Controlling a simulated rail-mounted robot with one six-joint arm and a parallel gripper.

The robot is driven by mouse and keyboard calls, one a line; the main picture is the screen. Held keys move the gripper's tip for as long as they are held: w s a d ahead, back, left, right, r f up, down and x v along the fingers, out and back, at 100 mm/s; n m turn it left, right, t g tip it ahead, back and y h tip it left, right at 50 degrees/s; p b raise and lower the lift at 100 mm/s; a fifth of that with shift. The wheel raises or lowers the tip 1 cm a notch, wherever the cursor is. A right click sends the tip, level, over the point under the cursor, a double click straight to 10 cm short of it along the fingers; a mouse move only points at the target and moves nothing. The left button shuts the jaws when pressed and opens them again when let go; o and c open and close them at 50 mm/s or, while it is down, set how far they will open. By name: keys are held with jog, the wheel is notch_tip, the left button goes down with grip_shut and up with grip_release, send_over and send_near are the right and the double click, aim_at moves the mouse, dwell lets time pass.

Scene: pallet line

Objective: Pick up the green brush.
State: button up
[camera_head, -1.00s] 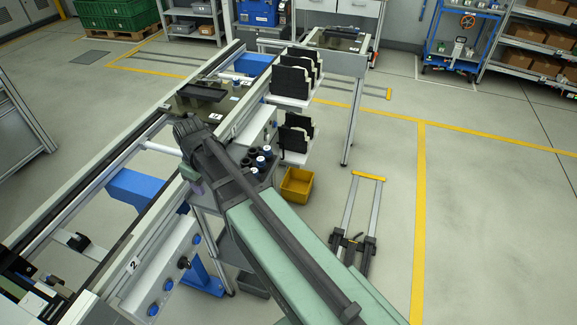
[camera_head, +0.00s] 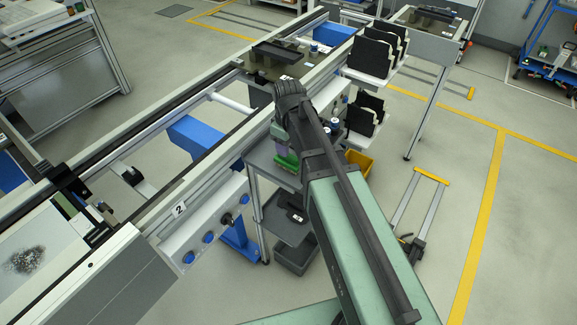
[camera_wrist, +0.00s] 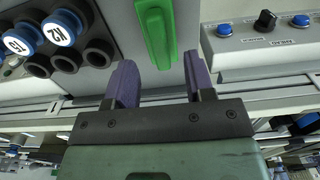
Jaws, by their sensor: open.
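The green brush (camera_wrist: 157,32) lies on a grey tray surface (camera_wrist: 125,14) in the wrist view, its near end towards my gripper. In the head view a green part of the brush (camera_head: 286,163) shows just below the end of my arm. My gripper (camera_wrist: 156,70) has two purple fingers spread apart with nothing held between them. In the wrist picture the near end of the brush falls between the fingertips; I cannot tell the height gap. In the head view the gripper is mostly hidden by my own arm.
Blue-capped cylinders (camera_wrist: 62,27) and dark round holders (camera_wrist: 99,53) stand left of the brush. A control panel (camera_wrist: 262,45) with blue buttons and a black knob is at right. The conveyor frame (camera_head: 110,190) runs alongside. A yellow bin (camera_head: 359,162) is beyond my arm.

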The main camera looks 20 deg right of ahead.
notch_tip(320, 180, down, 5)
jog(key=b, duration=0.4)
jog(key=shift+r, duration=0.15)
jog(key=c, duration=0.6)
notch_tip(320, 180, up, 20)
jog(key=p, duration=2)
